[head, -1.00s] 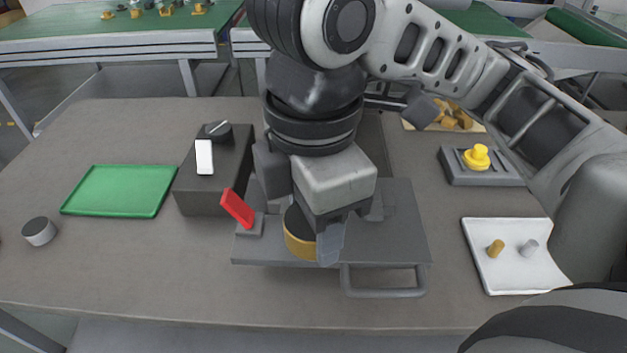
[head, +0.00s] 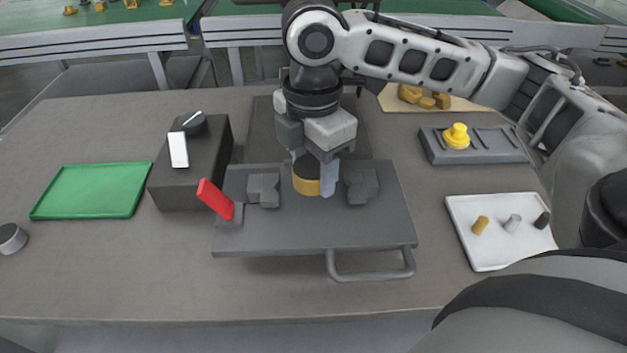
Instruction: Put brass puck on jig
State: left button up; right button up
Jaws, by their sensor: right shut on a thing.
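My right gripper (head: 318,172) points down over the grey plate and is shut on the brass puck (head: 305,185), a short gold cylinder with a dark top. The jig (head: 310,232) is a flat grey plate with a bar handle at its front and a red lever at its left. Two grey jaw blocks stand on it, the left block (head: 263,190) and the right block (head: 361,186). The puck is between these blocks in the picture. Whether it touches the plate I cannot tell. My left gripper is not in view.
A dark box (head: 190,170) with a knob and white switch stands left of the jig, beside a green tray (head: 92,190). A grey cylinder (head: 12,238) is at the far left. At the right are a white tray (head: 490,255) with small pegs and a rack (head: 490,147) with a yellow knob.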

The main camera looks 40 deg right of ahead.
aim_at(313, 183)
jog(key=shift+w+d+f, duration=0.15)
jog(key=shift+w+f, duration=0.05)
jog(key=shift+f, duration=0.05)
notch_tip(313, 183, down, 2)
jog(key=shift+w+d+f, duration=0.15)
jog(key=shift+f, duration=0.55)
jog(key=shift+f, duration=0.1)
jog(key=o, duration=1.5)
jog(key=shift+f, duration=0.1)
